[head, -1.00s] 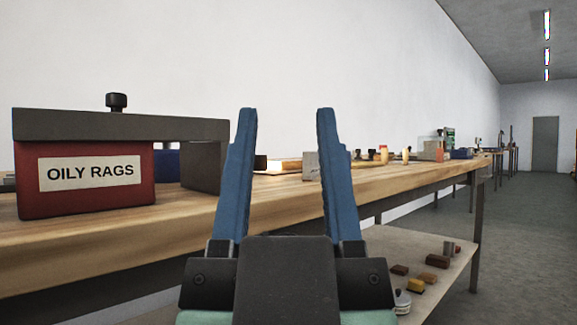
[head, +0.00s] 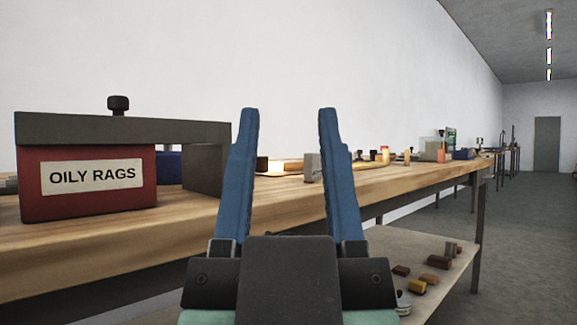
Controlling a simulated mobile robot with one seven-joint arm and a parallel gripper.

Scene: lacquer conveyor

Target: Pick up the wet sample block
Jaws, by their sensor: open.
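My gripper (head: 285,112) is open and empty, its two blue fingers pointing up in front of the workbench edge. Several small blocks and items stand on the bench beyond it. I cannot tell which object is the wet sample block. None of the items touches the fingers.
A red box labelled OILY RAGS (head: 88,184) stands at the left of the wooden workbench (head: 190,228), under a dark grey bracket (head: 110,127). A lower shelf (head: 385,243) holds several small blocks. The floor (head: 525,235) at right is clear.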

